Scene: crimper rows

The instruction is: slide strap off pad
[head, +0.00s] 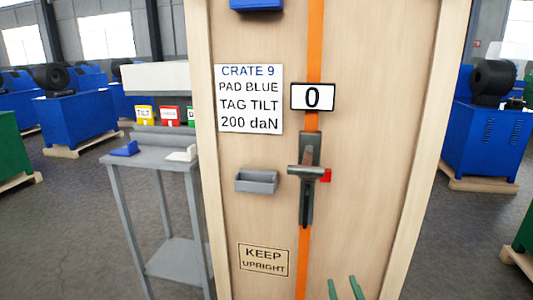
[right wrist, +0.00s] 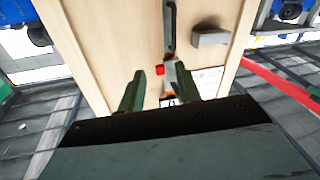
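The orange strap (head: 315,45) runs straight down the face of a wooden crate (head: 420,120). It passes behind a "0" display (head: 313,97) and a grey tensioner (head: 306,200) with a lever and a red tab (head: 326,175). A blue part (head: 257,4), cut off by the top edge, sits left of the strap and apart from it; I cannot tell if it is the pad. My right gripper (head: 344,290) is open and empty, low and right of the strap. In the right wrist view its green fingers (right wrist: 160,85) stand apart before the crate. My left gripper is not in view.
A sign (head: 249,98) reads "CRATE 9 PAD BLUE TAG TILT 200 daN". A grey holder (head: 256,181) juts from the crate. A grey side table (head: 150,163) at left holds a blue piece (head: 125,149), a white piece (head: 182,154) and label boxes (head: 145,115).

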